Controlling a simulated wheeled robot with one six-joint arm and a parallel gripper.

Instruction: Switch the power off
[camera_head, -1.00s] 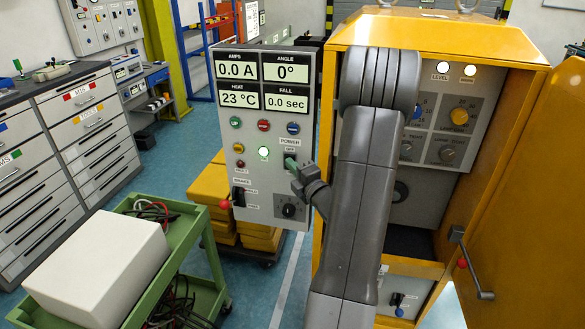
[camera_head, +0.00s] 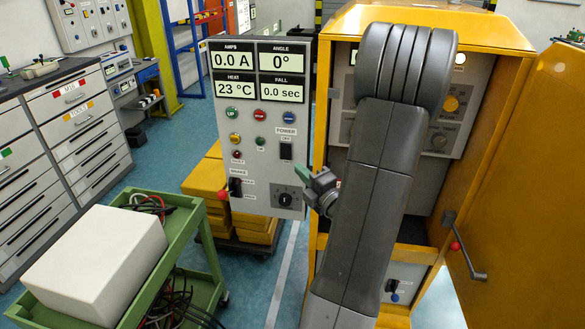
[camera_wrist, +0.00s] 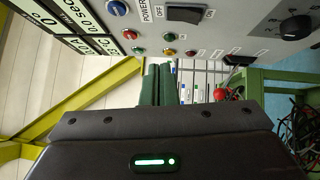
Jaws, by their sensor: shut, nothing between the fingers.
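The power switch (camera_head: 286,151) is a black rocker under the POWER and OFF labels on the grey control panel (camera_head: 222,130). In the wrist view the switch (camera_wrist: 187,14) shows at the top. A small green lamp (camera_head: 261,141) left of the switch looks unlit. My gripper (camera_head: 308,177), with green fingers, is below and right of the switch, apart from it. In the wrist view its fingers (camera_wrist: 158,85) are together with nothing between them. The display reads 0.0 A, 0°, 23 °C and 0.0 sec.
A rotary knob (camera_head: 285,199) is close to my gripper, and a red-tipped lever (camera_head: 222,194) sits at the panel's lower left. The yellow cabinet (camera_head: 325,100) stands right of the panel with its door (camera_head: 530,170) open. A green cart (camera_head: 185,235) with a white box stands at left.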

